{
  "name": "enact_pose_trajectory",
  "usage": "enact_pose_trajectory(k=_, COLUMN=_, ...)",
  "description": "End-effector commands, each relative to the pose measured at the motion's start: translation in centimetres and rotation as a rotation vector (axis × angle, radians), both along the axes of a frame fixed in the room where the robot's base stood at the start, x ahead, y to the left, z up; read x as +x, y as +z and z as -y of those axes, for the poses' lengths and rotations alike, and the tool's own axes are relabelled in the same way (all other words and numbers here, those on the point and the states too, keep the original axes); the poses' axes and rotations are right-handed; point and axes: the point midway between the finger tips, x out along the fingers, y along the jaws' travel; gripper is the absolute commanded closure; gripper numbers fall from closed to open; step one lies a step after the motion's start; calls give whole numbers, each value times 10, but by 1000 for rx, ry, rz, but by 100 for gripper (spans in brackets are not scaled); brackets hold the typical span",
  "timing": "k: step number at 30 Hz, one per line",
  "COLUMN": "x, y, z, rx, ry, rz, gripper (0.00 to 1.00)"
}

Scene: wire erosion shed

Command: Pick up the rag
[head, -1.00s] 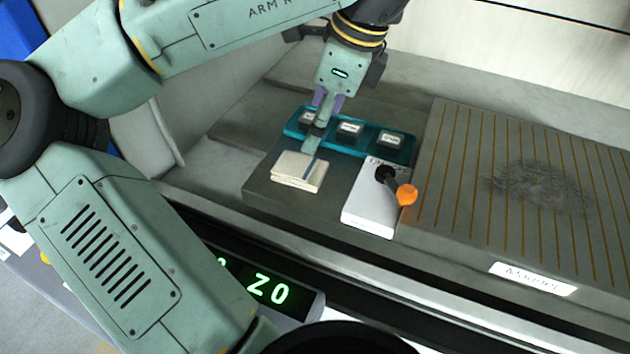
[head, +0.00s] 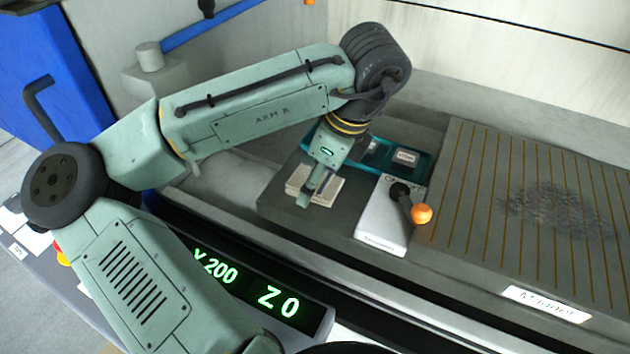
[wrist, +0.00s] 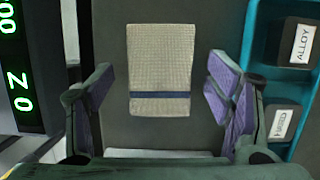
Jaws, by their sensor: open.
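The rag (head: 325,190) is a folded cream cloth with a dark blue stripe. It lies flat on the dark grey block (head: 275,199) in the head view, partly hidden by my gripper (head: 309,196). In the wrist view the rag (wrist: 160,62) lies ahead of and between the purple-padded fingers of my gripper (wrist: 163,103), its striped end nearer to me. The fingers are open and apart, with nothing between them that I can see held. My gripper is over the rag; whether it touches it I cannot tell.
A teal tray (head: 424,169) with labelled dark blocks stands behind the rag. A white box (head: 378,228) with an orange-knobbed lever (head: 421,213) stands to its right. A ribbed plate (head: 480,200) lies farther right. A lit display (head: 278,300) is in front.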

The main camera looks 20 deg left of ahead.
Motion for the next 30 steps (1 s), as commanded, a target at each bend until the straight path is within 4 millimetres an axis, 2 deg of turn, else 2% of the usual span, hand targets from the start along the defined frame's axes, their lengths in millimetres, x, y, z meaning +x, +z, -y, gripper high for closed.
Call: enact_pose_trajectory(k=30, x=0, y=-7, z=-1, rx=1, ry=0, rz=0, gripper=27)
